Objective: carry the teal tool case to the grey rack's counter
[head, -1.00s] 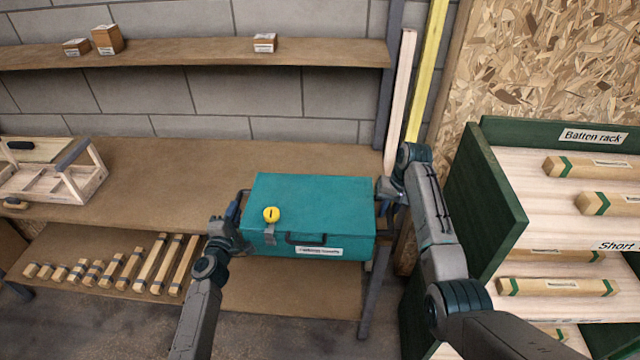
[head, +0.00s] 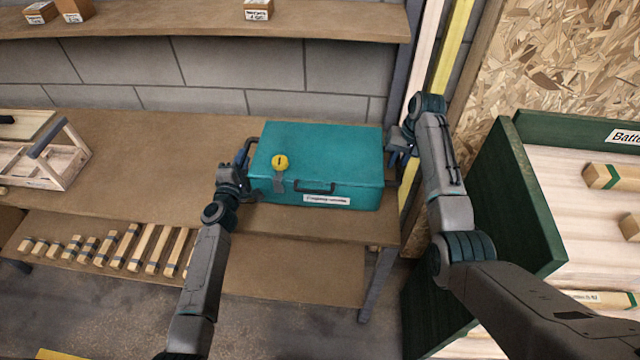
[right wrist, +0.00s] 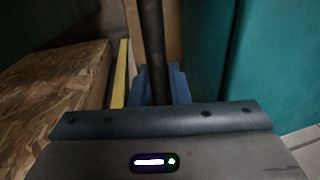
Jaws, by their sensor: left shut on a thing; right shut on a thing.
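The teal tool case (head: 325,150) is level over the right end of the grey rack's brown counter (head: 130,150). I cannot tell whether its base touches the counter. A yellow round tag (head: 280,162) and a dark front handle show on it. My left gripper (head: 243,160) is shut on the case's left side handle. My right gripper (head: 397,155) is shut on the right side handle. In the right wrist view, blue fingers (right wrist: 165,88) close around a dark bar, with the teal case side (right wrist: 270,60) to the right.
A wooden tote (head: 45,150) stands on the counter at the left, with bare counter between it and the case. A shelf (head: 170,22) with small boxes is above. Several wood blocks (head: 130,245) lie on the lower shelf. The green batten rack (head: 500,200) stands close at the right.

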